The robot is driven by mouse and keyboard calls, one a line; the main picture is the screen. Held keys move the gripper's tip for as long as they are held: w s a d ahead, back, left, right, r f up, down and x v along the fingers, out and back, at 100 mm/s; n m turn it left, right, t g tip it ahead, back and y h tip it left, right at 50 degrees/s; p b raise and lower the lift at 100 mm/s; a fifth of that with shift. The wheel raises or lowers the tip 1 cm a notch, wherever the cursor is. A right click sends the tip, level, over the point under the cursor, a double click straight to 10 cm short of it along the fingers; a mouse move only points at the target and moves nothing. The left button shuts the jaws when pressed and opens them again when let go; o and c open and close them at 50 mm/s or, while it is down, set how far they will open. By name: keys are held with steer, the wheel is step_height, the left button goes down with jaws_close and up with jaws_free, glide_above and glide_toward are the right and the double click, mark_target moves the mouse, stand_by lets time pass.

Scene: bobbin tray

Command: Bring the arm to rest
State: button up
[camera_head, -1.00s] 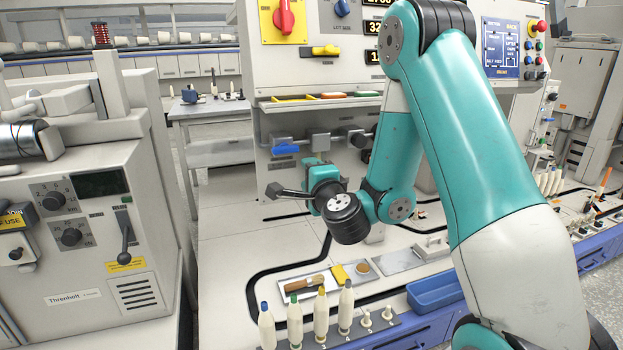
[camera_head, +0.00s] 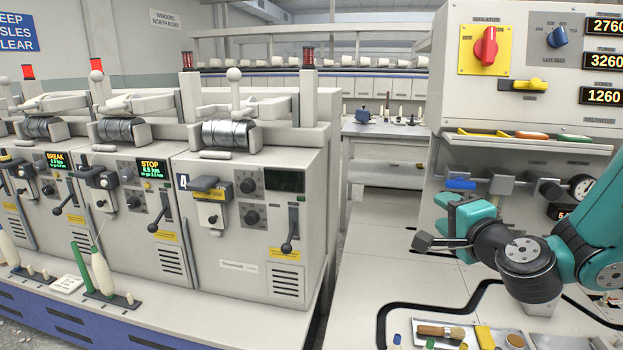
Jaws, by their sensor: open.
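My gripper (camera_head: 428,243) is at the right of the head view, at the end of my teal and grey arm. It points left over the pale worktop (camera_head: 366,262), in front of the control cabinet. Its jaws are seen edge-on and no object shows between them. The wrist is bent, and the rest of the arm runs out of view at the right edge.
A control cabinet (camera_head: 573,125) with a red isolator knob (camera_head: 486,47) stands behind my gripper. A tray with a brush (camera_head: 440,331) lies below it. Winder machines (camera_head: 262,180) fill the left. A bench (camera_head: 384,131) stands at the back.

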steer(key=s+a+n+g+y, duration=0.7)
steer(key=s+a+n+g, duration=0.3)
steer(key=s+a+n, duration=0.45)
steer(key=s+d+n+g+h, duration=0.2)
steer(key=s+n+g+h, duration=0.4)
steer(key=s, duration=0.7)
step_height(320, 180, up, 14)
steer(key=g+p, duration=0.1)
steer(key=p, duration=1.3)
steer(key=shift+s+d+n+y+p, duration=0.3)
steer(key=shift+s+n+y, duration=0.1)
steer(key=shift+n, duration=0.05)
